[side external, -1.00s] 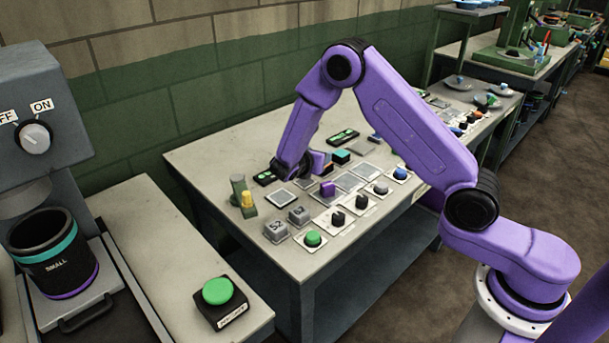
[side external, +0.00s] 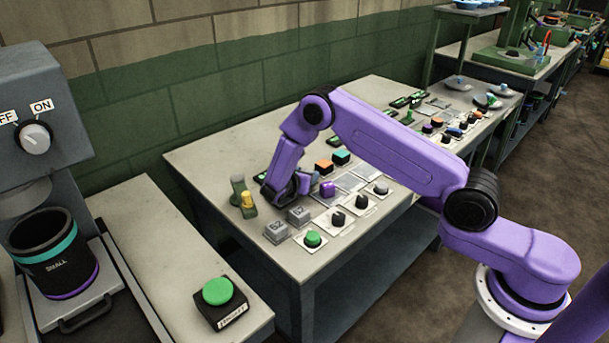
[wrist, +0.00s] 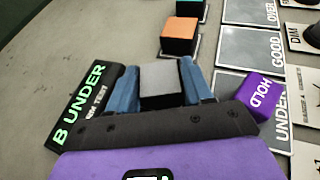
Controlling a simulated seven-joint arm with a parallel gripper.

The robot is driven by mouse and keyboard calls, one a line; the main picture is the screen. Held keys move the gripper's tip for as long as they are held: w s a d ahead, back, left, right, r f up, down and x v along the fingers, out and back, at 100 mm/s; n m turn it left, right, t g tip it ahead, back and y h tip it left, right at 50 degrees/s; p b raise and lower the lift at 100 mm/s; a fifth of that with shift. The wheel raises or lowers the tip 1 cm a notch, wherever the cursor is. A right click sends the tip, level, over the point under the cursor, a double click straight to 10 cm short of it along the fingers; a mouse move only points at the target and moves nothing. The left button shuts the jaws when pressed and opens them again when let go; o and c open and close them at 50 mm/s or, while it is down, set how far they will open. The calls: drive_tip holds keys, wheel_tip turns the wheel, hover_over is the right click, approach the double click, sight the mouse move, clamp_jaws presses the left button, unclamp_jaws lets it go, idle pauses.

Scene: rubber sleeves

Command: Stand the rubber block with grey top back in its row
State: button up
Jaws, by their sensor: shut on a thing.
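The rubber block with grey top (wrist: 159,77) shows between my fingers in the wrist view. Its grey top faces the camera and its dark side shows below. My gripper (wrist: 163,88) is shut on it, one blue finger at each side. In the side view my gripper (side external: 292,190) is low over the near left part of the table and hides the block. An orange-topped block (wrist: 180,36) and a teal-topped block (wrist: 189,8) stand in line beyond it. They also show in the side view, orange (side external: 323,166) and teal (side external: 341,157). Whether the held block touches the table, I cannot tell.
A "B UNDER" display (wrist: 86,103) lies close left of my gripper. A purple "HOLD" block (wrist: 259,94) is close right, near the "GOOD" plate (wrist: 248,58). In the side view, grey keys (side external: 277,231), a green button (side external: 313,239) and a yellow-and-green fixture (side external: 243,193) stand nearby.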

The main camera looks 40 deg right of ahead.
drive_tip(key=shift+f, duration=0.1)
drive_tip(key=o, duration=1)
drive_tip(key=shift+o, duration=0.2)
